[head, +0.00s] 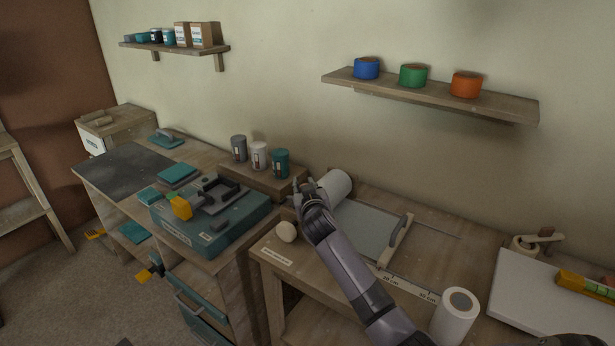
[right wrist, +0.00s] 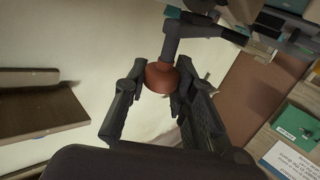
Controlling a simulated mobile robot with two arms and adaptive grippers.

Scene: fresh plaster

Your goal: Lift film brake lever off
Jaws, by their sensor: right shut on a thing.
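The film roll (head: 334,187), white, lies at the back left of the right bench, beside a grey sheet area. My right gripper (head: 302,192) is at the roll's left end, and my forearm covers part of the bench. In the right wrist view my right gripper (right wrist: 155,90) is shut on the brake lever's red-brown knob (right wrist: 161,76). A dark grey lever arm (right wrist: 171,42) runs up from the knob; I cannot tell whether it is still seated on its mount. In the head view the lever is hidden by the gripper. My left gripper is not in view.
A white knob (head: 287,232) is at the bench's left front. Three cans (head: 259,156) stand behind left, near the gripper. A standing white roll (head: 454,316) is at the front right.

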